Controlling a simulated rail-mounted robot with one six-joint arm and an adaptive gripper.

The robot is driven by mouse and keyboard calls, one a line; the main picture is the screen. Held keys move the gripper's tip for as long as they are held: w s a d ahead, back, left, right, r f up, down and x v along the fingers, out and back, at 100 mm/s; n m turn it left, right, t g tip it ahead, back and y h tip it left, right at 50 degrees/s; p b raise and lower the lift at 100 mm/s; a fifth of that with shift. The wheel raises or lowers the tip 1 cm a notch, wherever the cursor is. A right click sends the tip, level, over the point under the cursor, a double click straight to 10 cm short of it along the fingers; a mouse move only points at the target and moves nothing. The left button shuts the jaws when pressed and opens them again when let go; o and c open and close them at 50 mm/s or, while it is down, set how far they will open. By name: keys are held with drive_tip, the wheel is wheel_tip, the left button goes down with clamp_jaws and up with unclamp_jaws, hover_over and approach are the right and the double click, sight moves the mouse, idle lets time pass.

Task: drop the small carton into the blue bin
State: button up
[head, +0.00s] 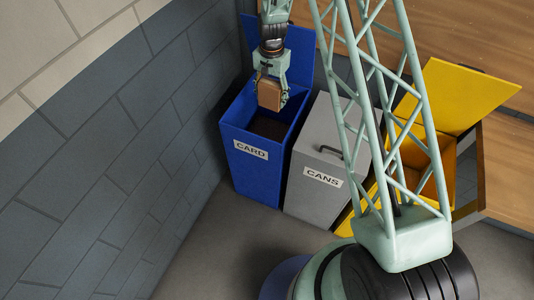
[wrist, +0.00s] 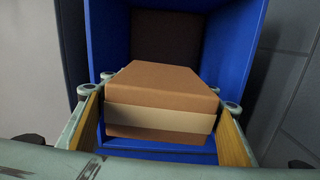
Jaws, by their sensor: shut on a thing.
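The small carton (head: 269,94) is brown with a paler band. My gripper (head: 270,84) is shut on it and holds it over the open top of the blue bin (head: 254,172), which is labelled CARD. In the wrist view the carton (wrist: 160,95) sits between my gripper's two fingers (wrist: 160,115), with the blue bin's inner wall (wrist: 235,65) and dark inside around it. The bin's blue lid stands up at the back. From the head view I cannot tell how far the carton is from the rim.
A grey bin (head: 317,185) labelled CANS, with its lid shut, stands right beside the blue bin. A yellow bin (head: 438,165) with its lid raised is further right, by a wooden surface (head: 505,165). A block wall (head: 100,150) stands close on the left.

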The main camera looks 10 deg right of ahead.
sight(271, 83)
drive_tip(key=shift+f, duration=0.5)
drive_tip(key=o, duration=0.9)
drive_tip(key=shift+r, duration=5.95)
drive_tip(key=shift+r, duration=0.1)
